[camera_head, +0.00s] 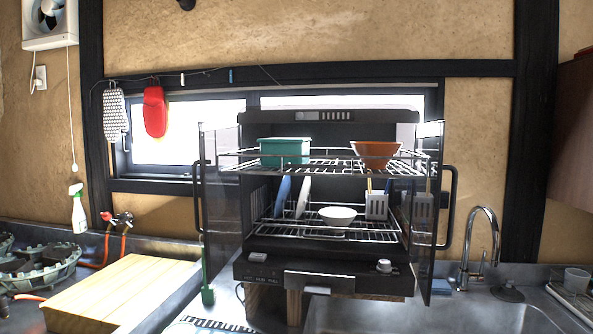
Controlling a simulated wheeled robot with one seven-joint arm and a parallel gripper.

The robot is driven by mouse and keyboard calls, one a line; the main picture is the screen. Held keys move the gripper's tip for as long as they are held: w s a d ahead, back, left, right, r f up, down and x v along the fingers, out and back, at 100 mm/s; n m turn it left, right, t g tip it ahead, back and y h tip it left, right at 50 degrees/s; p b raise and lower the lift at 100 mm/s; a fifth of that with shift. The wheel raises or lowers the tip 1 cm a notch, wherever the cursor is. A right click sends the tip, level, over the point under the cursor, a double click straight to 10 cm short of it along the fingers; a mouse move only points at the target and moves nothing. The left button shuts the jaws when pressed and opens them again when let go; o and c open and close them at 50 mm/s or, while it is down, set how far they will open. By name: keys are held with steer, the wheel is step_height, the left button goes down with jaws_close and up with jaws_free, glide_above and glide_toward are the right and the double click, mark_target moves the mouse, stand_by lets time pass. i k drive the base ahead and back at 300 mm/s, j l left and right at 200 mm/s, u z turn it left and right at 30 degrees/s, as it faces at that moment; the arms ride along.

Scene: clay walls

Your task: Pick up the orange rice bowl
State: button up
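The orange rice bowl (377,154) sits upright on the right side of the upper wire rack (335,165) of a dark dish cabinet (300,275). The cabinet's two glass doors stand open to the left and right. The front rail of the rack passes in front of the lower part of the bowl. My gripper is not in this view.
A green container (285,151) stands left on the upper rack. A white bowl (338,215), upright plates (303,197) and a utensil holder (376,206) are on the lower rack. The right door handle (448,205) juts outward. A faucet (484,240) stands at right.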

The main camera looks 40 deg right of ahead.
mark_target(361, 148)
steer(key=i+j, duration=0.15)
steer(key=j, duration=0.2)
steer(key=i+j, duration=0.15)
steer(key=j, duration=0.25)
steer(key=i+j, duration=0.15)
steer(key=j, duration=0.2)
steer(key=i+j, duration=0.15)
steer(key=j, duration=0.2)
steer(key=i+j+z, duration=0.1)
steer(key=j, duration=0.3)
steer(key=i, duration=0.05)
